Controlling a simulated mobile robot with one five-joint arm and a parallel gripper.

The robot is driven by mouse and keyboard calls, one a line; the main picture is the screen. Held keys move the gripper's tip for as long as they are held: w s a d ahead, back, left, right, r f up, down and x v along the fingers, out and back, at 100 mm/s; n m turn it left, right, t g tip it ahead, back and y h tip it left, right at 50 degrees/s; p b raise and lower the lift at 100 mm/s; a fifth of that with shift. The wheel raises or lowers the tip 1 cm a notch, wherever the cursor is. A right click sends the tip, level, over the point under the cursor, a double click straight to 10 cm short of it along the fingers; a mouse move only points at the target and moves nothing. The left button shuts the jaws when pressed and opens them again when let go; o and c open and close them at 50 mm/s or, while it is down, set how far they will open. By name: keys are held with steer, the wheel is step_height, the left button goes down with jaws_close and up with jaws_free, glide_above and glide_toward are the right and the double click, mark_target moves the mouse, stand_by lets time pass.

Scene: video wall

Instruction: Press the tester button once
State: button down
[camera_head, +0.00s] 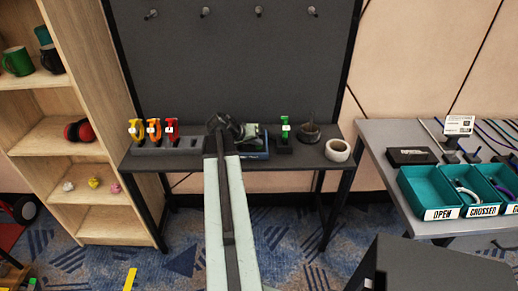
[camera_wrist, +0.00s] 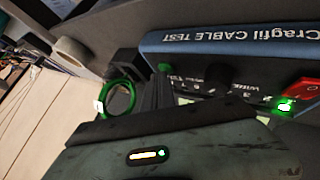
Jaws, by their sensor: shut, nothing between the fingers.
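The tester is a blue box with a dark face, lettered "Cragfil CABLE TEST", in the wrist view (camera_wrist: 235,42). In the head view its blue edge (camera_head: 258,155) shows right of my gripper (camera_head: 230,126), which hides part of it. A small green button-like part (camera_wrist: 165,68) is on the tester's left side in the wrist view. My shut, empty fingers (camera_wrist: 158,88) are right by it; I cannot tell whether they touch. A black knob (camera_wrist: 217,76) and a glowing green light (camera_wrist: 285,107) are farther right. My gripper body hides the tester's lower face.
A green cable coil (camera_wrist: 118,98) with a white tag hangs left of my fingers. On the dark bench, a holder (camera_head: 150,149) carries yellow, orange and red coils. A white tape roll (camera_head: 337,150) and a dark round item (camera_head: 309,133) stand right. Teal bins (camera_head: 428,192) are farther right.

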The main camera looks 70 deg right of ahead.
mark_target(257, 148)
stand_by(0.3)
steer(key=shift+r+p, duration=0.8)
steer(key=shift+p, duration=0.05)
step_height(257, 148, up, 5)
steer(key=p, duration=0.5)
steer(key=shift+w, duration=0.1)
stand_by(0.3)
